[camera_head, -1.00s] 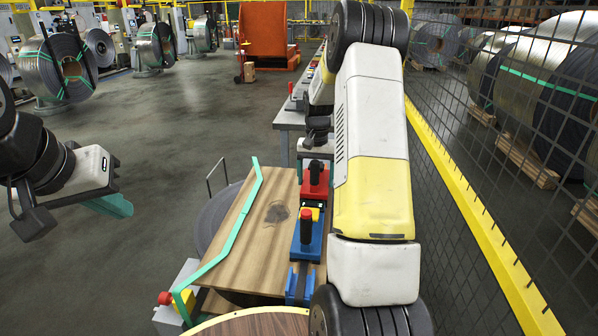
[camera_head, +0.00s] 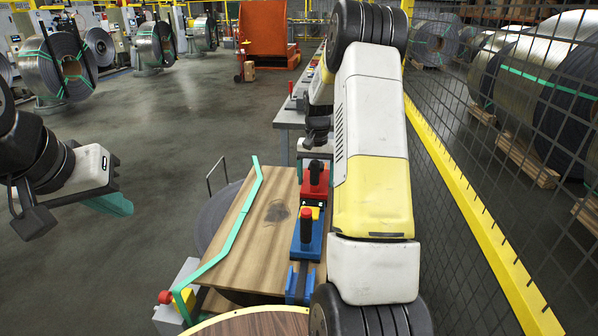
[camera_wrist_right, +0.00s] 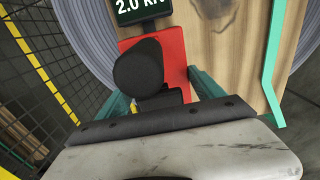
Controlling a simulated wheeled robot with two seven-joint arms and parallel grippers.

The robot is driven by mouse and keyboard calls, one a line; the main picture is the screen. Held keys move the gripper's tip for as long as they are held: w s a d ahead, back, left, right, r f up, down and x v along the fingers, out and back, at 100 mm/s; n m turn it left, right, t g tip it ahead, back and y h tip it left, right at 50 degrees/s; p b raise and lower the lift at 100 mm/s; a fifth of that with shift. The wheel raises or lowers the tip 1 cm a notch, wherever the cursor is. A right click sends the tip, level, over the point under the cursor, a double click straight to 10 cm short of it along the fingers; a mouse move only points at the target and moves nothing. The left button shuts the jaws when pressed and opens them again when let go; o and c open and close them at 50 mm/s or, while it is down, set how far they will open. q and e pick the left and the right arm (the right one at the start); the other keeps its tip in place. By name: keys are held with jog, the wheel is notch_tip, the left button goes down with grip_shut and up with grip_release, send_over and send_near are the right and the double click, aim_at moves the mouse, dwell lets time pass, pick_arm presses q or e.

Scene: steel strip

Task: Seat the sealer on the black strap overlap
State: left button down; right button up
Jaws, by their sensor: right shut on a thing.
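A red tool with a black knob, which I take for the sealer, stands by the right edge of the wooden board in the head view (camera_head: 314,189). In the right wrist view the sealer (camera_wrist_right: 172,48) lies between the teal fingers of my right gripper (camera_wrist_right: 158,88), which is shut on it. A short dark strap piece (camera_head: 299,283) shows at the blue tool's near end. The black strap overlap is hidden, so I cannot tell whether the sealer touches it. My left gripper (camera_head: 108,204) hangs far left, away from the board; its finger gap is unclear.
A teal strap (camera_head: 234,232) runs along the wooden board (camera_head: 250,225). A dark display (camera_wrist_right: 138,9) is beside the sealer.

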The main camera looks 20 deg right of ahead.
jog(key=o, duration=2.1)
jog(key=shift+f, duration=0.1)
notch_tip(320, 180, up, 8)
jog(key=shift+f, duration=0.2)
jog(key=shift+s+a+r, duration=0.1)
jog(key=shift+a+r, duration=0.05)
jog(key=shift+r, duration=0.3)
jog(key=s+a+r+n+t+y, duration=0.1)
jog(key=s+a+r+t, duration=0.1)
jog(key=s+a+r, duration=0.4)
jog(key=s+a+r+n+t, duration=0.1)
jog(key=s+a+r+n, duration=0.15)
jog(key=s+r, duration=0.45)
jog(key=s+a+t, duration=0.1)
jog(key=s+a, duration=0.1)
jog(key=s, duration=0.3)
jog(key=s+a+n+t, duration=0.1)
jog(key=s+a, duration=0.1)
jog(key=s, duration=0.3)
jog(key=s+a+n+t+y, duration=0.1)
jog(key=s+a, duration=0.2)
jog(key=s, duration=0.3)
jog(key=shift+s+r, duration=0.1)
jog(key=shift+r, duration=0.05)
